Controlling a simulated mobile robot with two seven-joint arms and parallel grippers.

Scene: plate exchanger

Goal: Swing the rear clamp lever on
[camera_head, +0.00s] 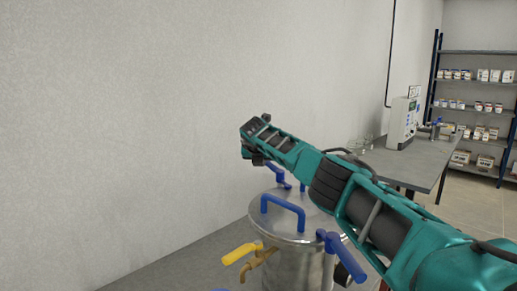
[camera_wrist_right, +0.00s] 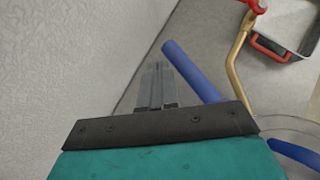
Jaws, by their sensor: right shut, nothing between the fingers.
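The steel vessel (camera_head: 298,262) stands in the lower middle of the head view, with a round lid (camera_head: 262,220) and a blue lid handle (camera_head: 283,207). The rear clamp lever (camera_head: 276,174) is blue and partly hidden behind my right arm; in the right wrist view it is a slanting blue bar (camera_wrist_right: 188,66). A front clamp lever (camera_head: 331,243), also blue, sits at the lid's right side. My right gripper (camera_wrist_right: 157,68) is shut and empty, its fingers just left of the rear lever's bar; contact cannot be told. My left gripper is not in view.
A plain wall (camera_head: 120,120) runs close behind and left of the vessel. A yellow-handled tap (camera_head: 240,253) sticks out at its front left. A table (camera_head: 405,165) with instruments and a stocked shelf (camera_head: 475,100) stand behind at the right. A tray (camera_wrist_right: 288,25) shows in the right wrist view.

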